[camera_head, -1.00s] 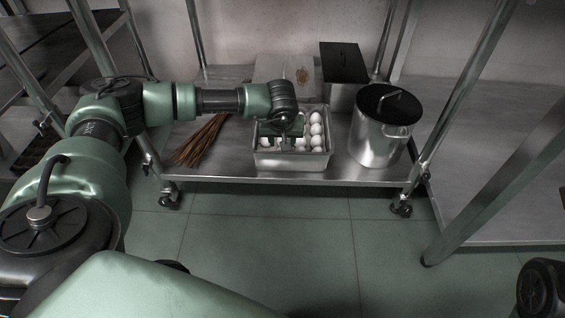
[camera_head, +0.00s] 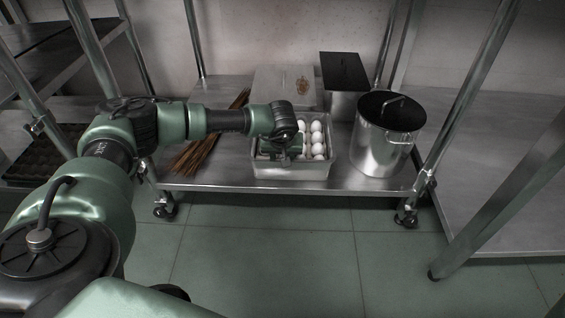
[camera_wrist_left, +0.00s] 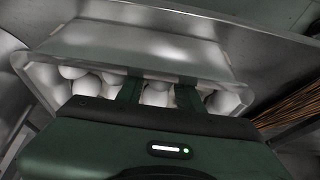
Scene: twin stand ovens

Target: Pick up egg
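White eggs (camera_head: 317,138) stand in rows in a rectangular metal pan (camera_head: 290,172) on the low steel shelf. My left gripper (camera_head: 285,152) is down at the pan, over its left and middle part, and hides some eggs in the head view. In the left wrist view, the two dark fingers (camera_wrist_left: 158,90) reach down among the eggs, spread apart. One egg (camera_wrist_left: 157,96) shows between them, and other eggs (camera_wrist_left: 86,84) lie on both sides. The fingertips' lower ends are hard to make out. My right gripper is not in view.
A steel pot with a black lid (camera_head: 386,140) stands just right of the pan. Behind are a light-coloured box (camera_head: 284,84) and a black-lidded container (camera_head: 343,78). Thin brown sticks (camera_head: 200,150) lie left of the pan. Shelf posts rise on both sides.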

